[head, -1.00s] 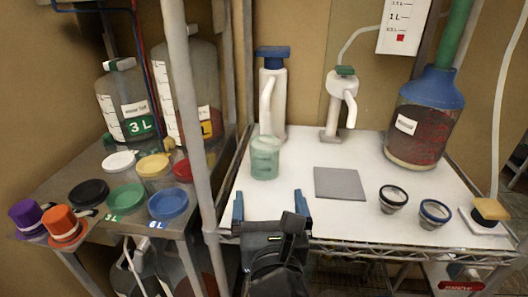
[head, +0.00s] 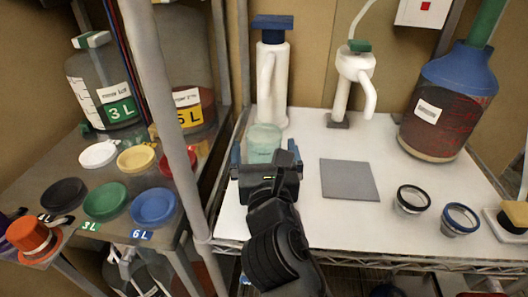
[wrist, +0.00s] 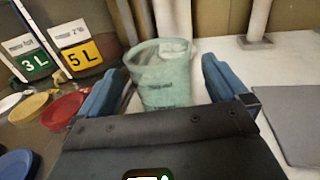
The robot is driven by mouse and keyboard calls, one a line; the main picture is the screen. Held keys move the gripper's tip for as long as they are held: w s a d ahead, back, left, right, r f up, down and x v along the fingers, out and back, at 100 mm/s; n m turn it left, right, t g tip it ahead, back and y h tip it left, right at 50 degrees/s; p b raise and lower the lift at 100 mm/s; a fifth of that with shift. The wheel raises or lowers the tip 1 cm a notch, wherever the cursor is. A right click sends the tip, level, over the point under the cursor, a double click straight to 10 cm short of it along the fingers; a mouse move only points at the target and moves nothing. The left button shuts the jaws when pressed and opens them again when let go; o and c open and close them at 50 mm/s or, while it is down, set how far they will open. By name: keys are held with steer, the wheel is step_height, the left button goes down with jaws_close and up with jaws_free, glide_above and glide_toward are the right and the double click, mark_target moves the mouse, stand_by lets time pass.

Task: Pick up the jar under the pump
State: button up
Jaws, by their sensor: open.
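The jar (head: 264,141) is pale green and translucent. It stands upright on the white shelf, in front of the white pump with the blue top (head: 271,75). My gripper (head: 265,152) is open, with its blue fingers on either side of the jar in the head view. In the wrist view the jar (wrist: 162,75) shows between the two blue fingers, a little beyond them, with clear gaps on both sides. The jar's lower part is hidden behind my gripper. A second white pump with a green top (head: 355,75) stands to the right.
A grey square pad (head: 349,180) lies right of my gripper. Two small dark-rimmed cups (head: 412,199) and a large blue-topped bottle (head: 447,105) are further right. A grey post (head: 160,120) stands left, beside a table with several coloured lids (head: 106,200).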

mark_target(263, 133)
steer(key=shift+w+a, duration=0.2)
steer(key=shift+w, duration=1.35)
steer(key=c, duration=1.2)
